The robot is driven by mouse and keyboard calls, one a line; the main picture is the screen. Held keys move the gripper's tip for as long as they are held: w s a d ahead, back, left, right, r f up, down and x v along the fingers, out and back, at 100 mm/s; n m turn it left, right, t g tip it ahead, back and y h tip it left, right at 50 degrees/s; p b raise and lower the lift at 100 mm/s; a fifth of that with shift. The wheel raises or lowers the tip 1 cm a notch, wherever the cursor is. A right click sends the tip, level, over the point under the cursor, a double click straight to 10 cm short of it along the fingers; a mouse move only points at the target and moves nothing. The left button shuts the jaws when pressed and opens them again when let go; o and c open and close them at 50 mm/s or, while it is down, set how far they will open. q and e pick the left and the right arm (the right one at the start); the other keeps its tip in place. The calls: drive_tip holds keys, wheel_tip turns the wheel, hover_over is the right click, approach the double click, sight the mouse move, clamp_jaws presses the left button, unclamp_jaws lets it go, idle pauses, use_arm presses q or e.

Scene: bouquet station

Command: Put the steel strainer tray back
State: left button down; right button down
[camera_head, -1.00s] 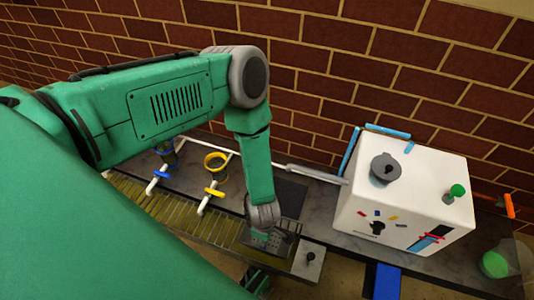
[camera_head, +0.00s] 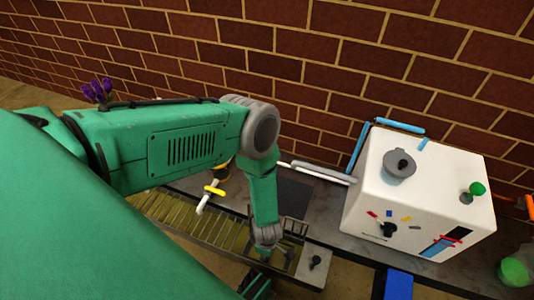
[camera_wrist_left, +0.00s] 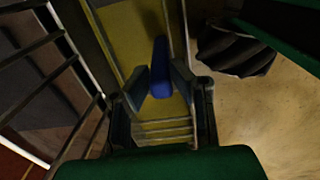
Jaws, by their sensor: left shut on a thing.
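My left gripper reaches down in the head view (camera_head: 265,250) over an open frame (camera_head: 297,230) near the right end of the slatted trough. In the left wrist view, its dark fingers (camera_wrist_left: 160,82) are on both sides of a blue handle (camera_wrist_left: 161,58) and shut on it. A yellow surface with dark bars lies below and around the handle. I cannot make out the perforated steel strainer tray in either current view, nor tell whether the handle belongs to it. My right gripper is not in view.
A white box (camera_head: 405,195) with a grey lidded knob stands to the right on the dark counter. A small plate with a black knob (camera_head: 315,262) is right of the frame. A yellow-and-white tap (camera_head: 213,191) is on the left. A dark ribbed object (camera_wrist_left: 235,50) shows in the wrist view.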

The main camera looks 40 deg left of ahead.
use_arm(q)
drive_tip(key=c, duration=1.4)
unclamp_jaws()
wheel_tip(320, 180, up, 12)
drive_tip(key=p, duration=0.6)
drive_tip(key=shift+s, duration=0.1)
